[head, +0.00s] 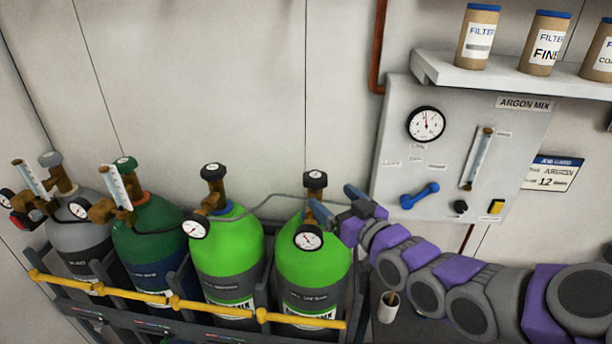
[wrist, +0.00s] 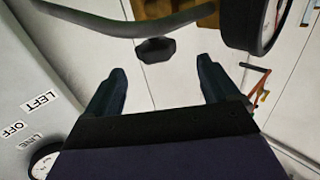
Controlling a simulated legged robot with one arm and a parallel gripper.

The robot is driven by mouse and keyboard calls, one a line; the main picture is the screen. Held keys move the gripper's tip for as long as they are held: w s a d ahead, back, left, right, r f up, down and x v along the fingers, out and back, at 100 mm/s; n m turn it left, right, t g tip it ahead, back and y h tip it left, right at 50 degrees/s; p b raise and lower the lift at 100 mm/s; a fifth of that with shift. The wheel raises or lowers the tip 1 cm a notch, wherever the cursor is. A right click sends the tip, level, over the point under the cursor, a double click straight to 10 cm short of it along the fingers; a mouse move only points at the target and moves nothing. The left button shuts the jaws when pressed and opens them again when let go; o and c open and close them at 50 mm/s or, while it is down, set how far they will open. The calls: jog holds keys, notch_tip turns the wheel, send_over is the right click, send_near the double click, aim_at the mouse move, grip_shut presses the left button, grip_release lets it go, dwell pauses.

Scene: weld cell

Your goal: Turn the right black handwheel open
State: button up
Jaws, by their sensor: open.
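The right black handwheel (head: 315,178) tops the brass valve of the right bright green cylinder (head: 312,265). A second black handwheel (head: 212,171) tops the left bright green cylinder (head: 228,245). My gripper (head: 331,199) is open and empty, close to the right side of the right cylinder's valve, slightly below its handwheel. In the wrist view, a black knob (wrist: 155,49) shows beyond the gap between my two open fingers (wrist: 160,80), not between them. I cannot tell for sure which handwheel it is. A round gauge (wrist: 262,20) is close at upper right.
A hose (head: 262,203) runs between the bright green cylinders. A gauge (head: 308,238) sits low on the right valve. Grey and dark green cylinders (head: 150,235) stand left behind a yellow rail (head: 190,306). The argon panel (head: 455,125) and a shelf (head: 510,78) are at right.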

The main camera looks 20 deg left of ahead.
aim_at(310, 174)
jog(key=shift+w+a+r, duration=0.15)
jog(key=shift+w+a, duration=0.1)
jog(key=shift+w, duration=0.45)
jog(key=x, duration=0.9)
jog(key=shift+s+a+f+b, duration=0.2)
jog(key=shift+s+f+b, duration=0.05)
jog(key=shift+s+b, duration=0.1)
jog(key=shift+w+a, duration=0.2)
jog(key=shift+w, duration=0.1)
jog(key=shift+w+d+r, duration=0.25)
jog(key=shift+w+d, duration=0.05)
jog(key=shift+d, duration=0.1)
jog(key=shift+a+f, duration=0.15)
jog(key=shift+a, duration=0.5)
jog(key=c, duration=0.3)
jog(key=shift+w+d, duration=0.1)
jog(key=shift+d, duration=0.1)
jog(key=c, duration=0.7)
